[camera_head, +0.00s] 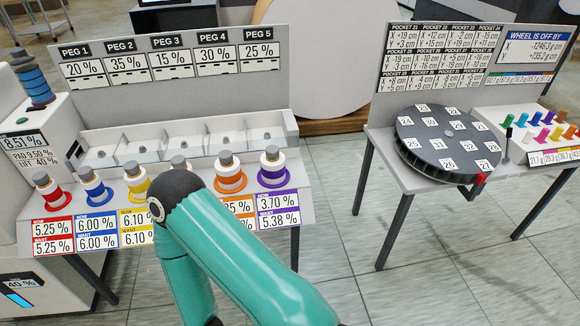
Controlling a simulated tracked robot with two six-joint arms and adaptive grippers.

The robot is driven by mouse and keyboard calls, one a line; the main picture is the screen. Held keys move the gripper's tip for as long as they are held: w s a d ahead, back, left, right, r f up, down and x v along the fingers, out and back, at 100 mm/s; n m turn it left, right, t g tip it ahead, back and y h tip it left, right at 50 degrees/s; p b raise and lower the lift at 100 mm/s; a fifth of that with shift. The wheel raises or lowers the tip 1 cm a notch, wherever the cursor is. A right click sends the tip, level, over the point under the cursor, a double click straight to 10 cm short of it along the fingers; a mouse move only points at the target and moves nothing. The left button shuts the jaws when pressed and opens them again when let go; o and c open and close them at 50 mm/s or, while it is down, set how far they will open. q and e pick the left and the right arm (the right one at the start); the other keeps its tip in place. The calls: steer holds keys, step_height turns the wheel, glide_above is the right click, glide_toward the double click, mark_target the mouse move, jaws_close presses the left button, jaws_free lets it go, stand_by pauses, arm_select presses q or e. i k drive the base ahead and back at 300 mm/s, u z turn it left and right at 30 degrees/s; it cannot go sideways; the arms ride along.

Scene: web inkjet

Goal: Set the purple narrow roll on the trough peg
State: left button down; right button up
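A white roll with a grey top stands on a purple ring (272,178) at the right end of a row of similar rolls along the front of the left table. Behind the row is a pale trough (105,161) split into compartments, each with a small grey peg, such as the rightmost peg (267,135). A purple label below the roll reads 3.70 % and 5.38 %. My teal arm crosses the lower middle and hides part of the row and its labels. Neither gripper shows; I cannot see what either one holds.
A board with PEG 1 to PEG 5 percentages (170,62) rises behind the trough. A blue spool stack (32,82) stands at far left. The right table holds a dark numbered turntable (447,140) with a red handle (478,180) and several coloured pieces. Open floor lies between the tables.

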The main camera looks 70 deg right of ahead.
mark_target(273, 162)
steer(key=u, duration=1.55)
steer(key=i, duration=0.1)
steer(key=z, duration=3.1)
steer(key=i, duration=0.45)
steer(key=z, duration=0.15)
steer(key=i, duration=0.55)
steer(key=u, duration=0.2)
steer(key=k, duration=0.9)
steer(key=z, duration=0.15)
steer(key=i, duration=1.25)
steer(key=u, duration=0.1)
